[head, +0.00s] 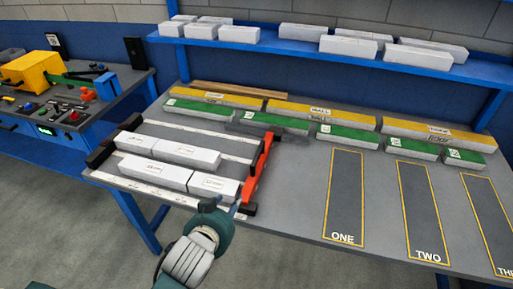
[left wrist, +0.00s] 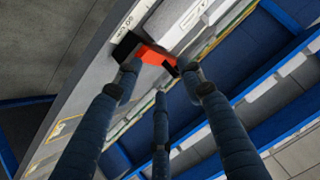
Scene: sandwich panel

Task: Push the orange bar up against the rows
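The orange bar (head: 257,172) with black ends lies across the right side of the white-railed frame on the table. Two rows of white blocks, a back row (head: 187,153) and a front row (head: 213,186), lie to its left. The front row's right end is close to the bar; whether they touch I cannot tell. The back row ends with a visible gap from it. My left gripper (head: 225,204) is at the bar's near end, fingers spread. In the left wrist view the bar (left wrist: 153,56) shows beyond the spread fingers (left wrist: 160,80). My right gripper is not in view.
Green blocks (head: 349,135) and yellow-topped blocks (head: 320,113) line the table's back. A blue shelf (head: 330,53) with white blocks hangs above. Marked grey areas (head: 345,195) on the right are empty. A cluttered bench (head: 120,95) stands at left.

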